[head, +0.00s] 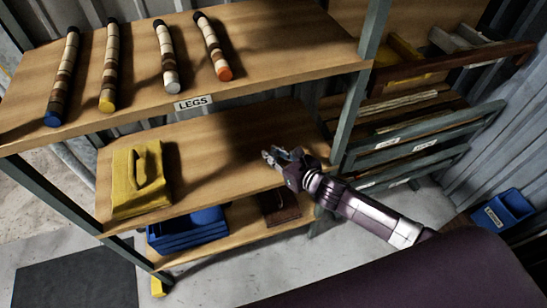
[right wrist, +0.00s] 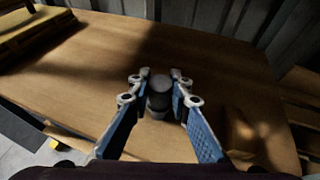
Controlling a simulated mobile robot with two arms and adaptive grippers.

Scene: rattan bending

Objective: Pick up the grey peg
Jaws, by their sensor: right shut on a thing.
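The grey peg (right wrist: 159,98) is a short dark cylinder with a rounded top. In the right wrist view it stands between the blue-padded fingers of my right gripper (right wrist: 160,92), which is shut on it. In the head view my right gripper (head: 277,156) is over the right part of the middle shelf (head: 215,140); the peg cannot be made out clearly there. Whether the peg still touches the shelf I cannot tell. My left gripper is not in view.
A yellow block with a handle (head: 139,178) stands at the middle shelf's left end. Several banded legs (head: 110,65) lie on the upper shelf. A blue bin (head: 187,232) is on the lower shelf. A shelf post (head: 360,85) stands right of my gripper.

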